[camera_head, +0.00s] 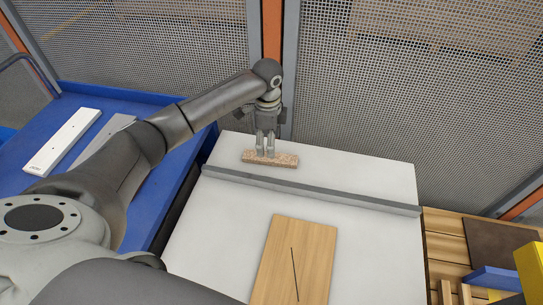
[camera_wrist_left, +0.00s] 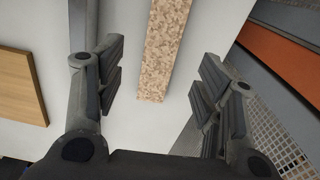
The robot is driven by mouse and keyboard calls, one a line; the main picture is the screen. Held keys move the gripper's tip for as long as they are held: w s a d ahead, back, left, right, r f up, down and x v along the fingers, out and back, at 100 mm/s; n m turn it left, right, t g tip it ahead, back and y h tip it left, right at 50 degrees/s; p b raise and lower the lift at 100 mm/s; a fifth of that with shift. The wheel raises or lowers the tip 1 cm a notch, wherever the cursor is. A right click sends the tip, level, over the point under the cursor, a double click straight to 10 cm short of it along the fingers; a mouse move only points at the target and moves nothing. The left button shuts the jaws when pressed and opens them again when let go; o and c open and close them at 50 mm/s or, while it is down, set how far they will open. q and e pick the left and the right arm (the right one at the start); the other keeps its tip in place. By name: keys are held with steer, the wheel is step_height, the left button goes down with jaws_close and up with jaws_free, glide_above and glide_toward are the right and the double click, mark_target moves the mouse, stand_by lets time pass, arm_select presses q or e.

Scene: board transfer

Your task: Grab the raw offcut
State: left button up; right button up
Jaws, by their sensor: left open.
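The raw offcut (camera_head: 286,161), a speckled tan particleboard strip, lies flat on the white table (camera_head: 205,231) behind the grey rail. My left gripper (camera_head: 266,153) is above the offcut, pointing down, its fingers overlapping it in the head view. In the left wrist view the offcut (camera_wrist_left: 163,48) runs between the two open fingers of my left gripper (camera_wrist_left: 160,92), with a gap on both sides. Its near end shows just between the fingertips. Whether the fingers reach down beside it is hard to tell. My right gripper is not in view.
A grey rail (camera_head: 320,194) crosses the table in front of the offcut. A wooden board (camera_head: 315,245) with a dark slit lies nearer. A blue cart (camera_head: 75,105) with white and grey boards stands left. Mesh fencing (camera_head: 400,90) rises behind. A pallet (camera_head: 450,245) stands right.

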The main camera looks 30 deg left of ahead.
arm_select(q)
steer(key=shift+w+f, duration=0.1)
steer(key=shift+f, duration=3.1)
steer(key=c, duration=1)
steer(key=shift+c, duration=0.6)
steer(key=shift+r, duration=0.15)
